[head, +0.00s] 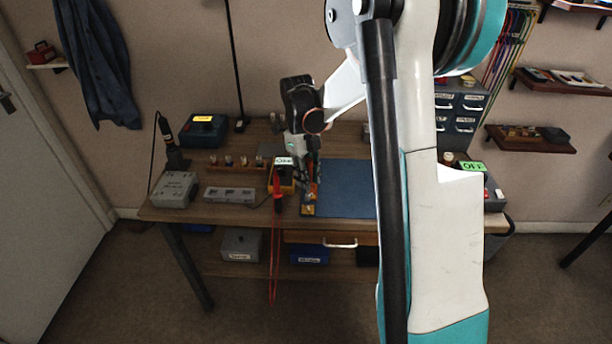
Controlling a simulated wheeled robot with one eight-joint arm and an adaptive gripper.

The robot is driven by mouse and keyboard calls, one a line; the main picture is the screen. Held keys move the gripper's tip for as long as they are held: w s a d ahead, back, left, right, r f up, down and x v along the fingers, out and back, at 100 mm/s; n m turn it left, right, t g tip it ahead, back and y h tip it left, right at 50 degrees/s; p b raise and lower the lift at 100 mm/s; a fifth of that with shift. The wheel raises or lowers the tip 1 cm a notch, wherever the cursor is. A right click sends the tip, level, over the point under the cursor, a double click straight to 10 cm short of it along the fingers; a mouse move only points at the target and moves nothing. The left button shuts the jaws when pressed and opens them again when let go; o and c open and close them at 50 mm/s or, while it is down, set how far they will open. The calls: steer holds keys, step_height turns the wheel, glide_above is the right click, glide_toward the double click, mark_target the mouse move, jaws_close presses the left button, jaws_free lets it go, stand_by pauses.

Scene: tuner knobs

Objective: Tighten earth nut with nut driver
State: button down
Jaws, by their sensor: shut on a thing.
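My gripper (311,172) is above the workbench, at the left edge of a blue mat (350,195), pointing down. It is shut on a small, upright thing with an orange-red part (313,188), which seems to be the nut driver; the fingers hide much of it. A small brass-coloured piece (308,210) is directly below, at the mat's front left corner. The earth nut is too small to make out. I cannot tell whether the driver touches anything below.
A yellow meter (283,178) with a red probe (278,195) stands close left of my gripper; red leads hang over the front edge. Grey boxes (174,190) and a wooden rack (237,164) are further left. My arm hides the bench's right part. The mat's visible middle is clear.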

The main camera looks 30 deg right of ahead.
steer(key=n, duration=0.7)
steer(key=shift+t+h, duration=0.3)
steer(key=shift+h, duration=0.1)
steer(key=n, duration=0.3)
steer(key=shift+n, duration=0.4)
steer(key=n+t, duration=0.1)
steer(key=n, duration=0.2)
steer(key=shift+n+h, duration=0.3)
steer(key=n, duration=0.4)
steer(key=shift+n+t, duration=0.4)
steer(key=n, duration=0.5)
steer(key=shift+t, duration=0.3)
steer(key=r+p, duration=0.1)
steer(key=p, duration=0.2)
steer(key=shift+s+r+p, duration=0.15)
steer(key=shift+r+p, duration=0.05)
steer(key=shift+p, duration=0.95)
